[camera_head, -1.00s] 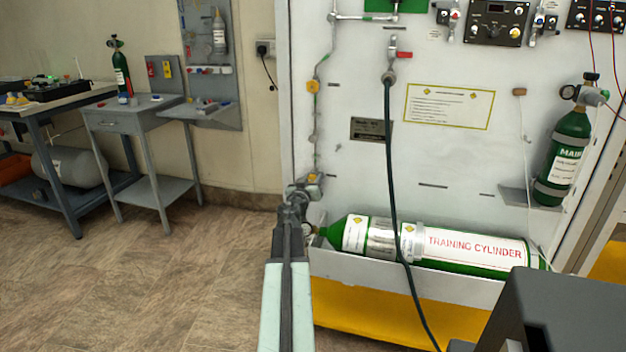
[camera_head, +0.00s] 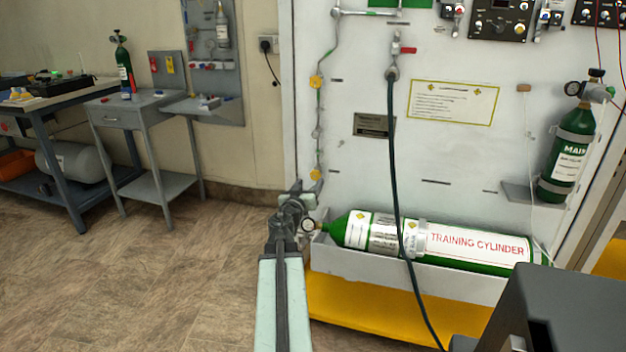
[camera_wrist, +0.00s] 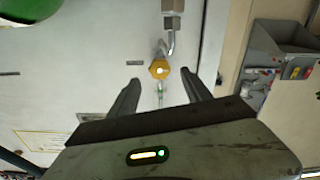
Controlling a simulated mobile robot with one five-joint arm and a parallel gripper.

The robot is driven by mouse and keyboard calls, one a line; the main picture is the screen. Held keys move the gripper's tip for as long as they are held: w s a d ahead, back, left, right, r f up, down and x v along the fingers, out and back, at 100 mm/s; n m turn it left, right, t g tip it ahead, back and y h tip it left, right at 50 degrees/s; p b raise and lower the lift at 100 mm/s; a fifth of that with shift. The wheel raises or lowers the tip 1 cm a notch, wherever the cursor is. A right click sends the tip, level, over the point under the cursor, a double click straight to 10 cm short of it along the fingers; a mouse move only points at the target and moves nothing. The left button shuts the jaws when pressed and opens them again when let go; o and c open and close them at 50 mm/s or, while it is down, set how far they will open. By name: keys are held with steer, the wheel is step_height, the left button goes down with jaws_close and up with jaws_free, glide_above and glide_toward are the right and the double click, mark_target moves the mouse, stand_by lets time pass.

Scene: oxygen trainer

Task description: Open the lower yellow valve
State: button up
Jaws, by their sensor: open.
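The lower yellow valve (camera_head: 315,174) is on the pipe at the white panel's left edge, above the neck of the training cylinder. In the wrist view it is a yellow knob (camera_wrist: 159,69) with a pale centre, below a bent metal pipe in that picture. My gripper (camera_wrist: 160,80) is open and empty, its two dark fingers on either side of the knob in the picture. I cannot tell how far short of the knob they are. In the head view my gripper (camera_head: 297,190) is just left of and below the valve. Another yellow valve (camera_head: 316,82) is higher on the same pipe.
A dark hose (camera_head: 394,150) hangs across the panel. A grey side table (camera_head: 135,104) stands left. The floor between is clear.

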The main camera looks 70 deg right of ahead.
mark_target(315, 176)
steer(key=shift+a, duration=0.1)
steer(key=d, duration=0.5)
steer(key=shift+w+d, duration=0.15)
stand_by(0.5)
jaws_close()
steer(key=shift+n, duration=1.6)
jaws_free()
